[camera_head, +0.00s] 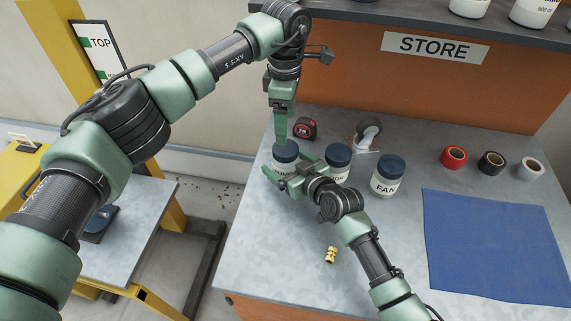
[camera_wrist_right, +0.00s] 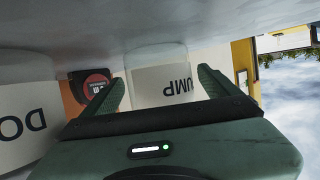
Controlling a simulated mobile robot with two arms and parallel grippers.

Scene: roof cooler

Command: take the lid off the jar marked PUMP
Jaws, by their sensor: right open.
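The PUMP jar (camera_head: 282,167) is white with a dark blue lid (camera_head: 285,150) and stands upright on the bench. In the right wrist view, which is upside down, its label (camera_wrist_right: 178,84) reads "UMP". My right gripper (camera_head: 277,182) is open, with its fingers on either side of the jar's body. In the right wrist view the jar lies between those fingers (camera_wrist_right: 160,88); contact is not clear. My left gripper (camera_head: 280,140) points down over the lid, its tips at or just above it. Its fingers are seen edge-on, so their opening is hidden.
A partly hidden jar (camera_head: 338,156) and the FAN jar (camera_head: 387,177) stand to the right, both with blue lids. A tape measure (camera_head: 305,128) lies behind. A brass fitting (camera_head: 331,255) lies in front. Tape rolls (camera_head: 491,162) and a blue mat (camera_head: 490,245) are at right.

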